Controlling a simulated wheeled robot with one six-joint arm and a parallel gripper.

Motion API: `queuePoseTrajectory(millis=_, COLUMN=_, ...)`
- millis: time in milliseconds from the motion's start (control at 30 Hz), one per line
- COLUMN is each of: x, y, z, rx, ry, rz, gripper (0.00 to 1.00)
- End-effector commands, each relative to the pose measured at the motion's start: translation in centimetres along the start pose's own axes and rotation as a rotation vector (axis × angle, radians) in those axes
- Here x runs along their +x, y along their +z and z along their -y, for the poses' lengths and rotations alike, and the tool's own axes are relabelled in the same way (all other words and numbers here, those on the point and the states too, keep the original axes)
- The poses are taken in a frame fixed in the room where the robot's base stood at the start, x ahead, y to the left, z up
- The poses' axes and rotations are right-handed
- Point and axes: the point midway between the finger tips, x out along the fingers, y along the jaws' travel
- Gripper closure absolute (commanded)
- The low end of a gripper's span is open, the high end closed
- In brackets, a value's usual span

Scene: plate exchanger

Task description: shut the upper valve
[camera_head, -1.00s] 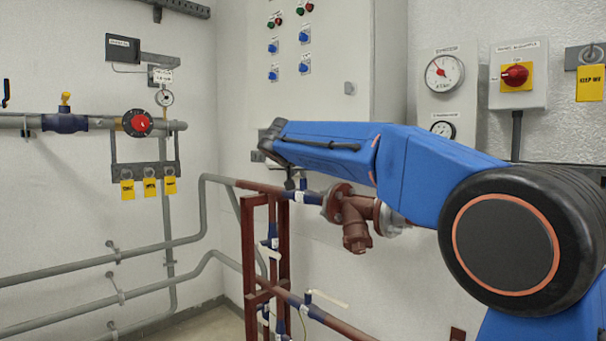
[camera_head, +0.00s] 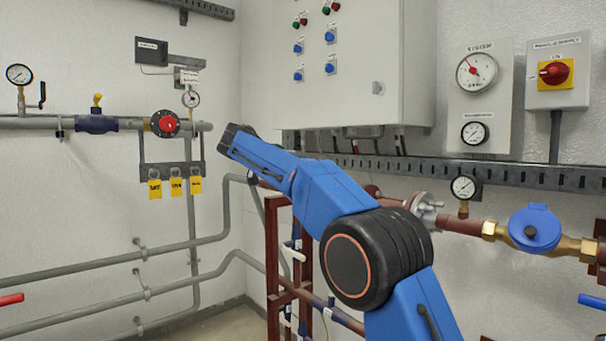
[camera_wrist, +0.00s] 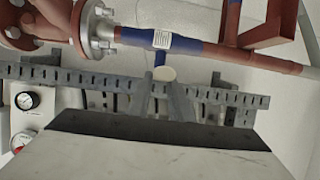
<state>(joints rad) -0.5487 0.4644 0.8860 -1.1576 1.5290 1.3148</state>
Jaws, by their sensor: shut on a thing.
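In the wrist view, the upper valve is a blue body (camera_wrist: 160,41) with a white label on a red pipe. The pale end of its handle (camera_wrist: 165,74) shows between the tips of my gripper (camera_wrist: 164,88). The two grey fingers are shut on the handle. The handle's exact angle to the pipe is hard to tell, as most of it is hidden. In the head view my blue arm covers the upper valve, and my gripper cannot be made out.
A white cabinet (camera_head: 350,60) hangs above, with a slotted grey rail (camera_head: 470,170) below it. A red pipe frame (camera_head: 272,255) stands under the arm. To the right are a small gauge (camera_head: 463,187) and a blue-capped brass fitting (camera_head: 535,228).

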Motion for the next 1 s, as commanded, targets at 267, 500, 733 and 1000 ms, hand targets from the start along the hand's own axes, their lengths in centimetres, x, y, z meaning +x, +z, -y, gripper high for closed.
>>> queuePoseTrajectory(millis=267, x=0.15, y=0.21, z=0.56, rx=0.020, ry=0.056, rz=0.002, gripper=1.00)
queuePoseTrajectory(millis=500, x=0.16, y=0.16, z=0.59, rx=0.026, ry=0.070, rz=0.002, gripper=1.00)
queuePoseTrajectory(millis=733, x=0.17, y=0.13, z=0.62, rx=0.027, ry=0.069, rz=0.001, gripper=1.00)
queuePoseTrajectory(millis=1000, x=0.15, y=0.07, z=0.58, rx=0.027, ry=0.069, rz=0.000, gripper=0.62)
